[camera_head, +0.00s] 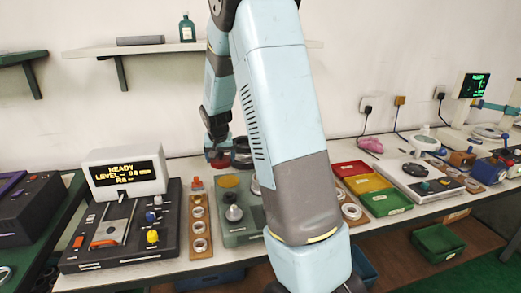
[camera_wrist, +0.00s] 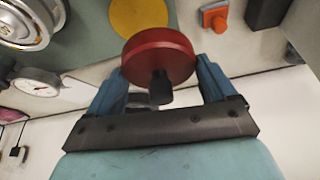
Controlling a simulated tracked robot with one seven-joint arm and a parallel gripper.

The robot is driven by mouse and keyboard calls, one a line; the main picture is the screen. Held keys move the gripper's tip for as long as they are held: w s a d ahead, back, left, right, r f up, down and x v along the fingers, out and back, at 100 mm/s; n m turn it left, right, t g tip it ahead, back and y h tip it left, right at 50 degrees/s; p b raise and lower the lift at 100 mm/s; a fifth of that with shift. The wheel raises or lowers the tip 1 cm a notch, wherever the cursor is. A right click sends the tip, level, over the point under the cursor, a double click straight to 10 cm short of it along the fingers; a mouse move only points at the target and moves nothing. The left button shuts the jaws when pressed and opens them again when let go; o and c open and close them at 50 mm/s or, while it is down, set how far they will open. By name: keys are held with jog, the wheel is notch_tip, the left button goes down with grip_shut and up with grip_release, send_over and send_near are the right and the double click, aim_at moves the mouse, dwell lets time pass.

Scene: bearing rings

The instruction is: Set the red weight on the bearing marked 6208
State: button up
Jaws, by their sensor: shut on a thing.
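My gripper (camera_wrist: 158,84) is shut on the red weight (camera_wrist: 158,56), a round red disc with a dark knob, held between the two blue fingers in the wrist view. In the head view the red weight (camera_head: 219,162) hangs below my gripper (camera_head: 217,152), above the back of the bench. Metal bearing rings (camera_head: 199,228) lie in a row on a wooden board left of centre. More rings (camera_head: 351,212) lie on another board to the right, partly hidden by my arm. No 6208 marking is readable.
A green-grey plate (camera_head: 236,239) with a yellow disc (camera_head: 229,181) and a grey stepped piece stands between the boards. A black device with a READY display (camera_head: 125,173) is at left. Red, yellow and green trays (camera_head: 386,202) and a scale are at right.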

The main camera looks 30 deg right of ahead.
jog(key=s+d+r+m+h, duration=0.15)
jog(key=s+d+r, duration=0.35)
jog(key=s+d, duration=0.65)
jog(key=shift+m+y, duration=0.25)
jog(key=shift+m, duration=0.1)
jog(key=shift+a+f, duration=0.1)
jog(key=shift+f, duration=2.65)
jog(key=shift+s+a, duration=0.1)
jog(key=shift+s, duration=0.05)
jog(key=shift+f, duration=0.85)
jog(key=o, duration=1.4)
jog(key=shift+s, duration=0.1)
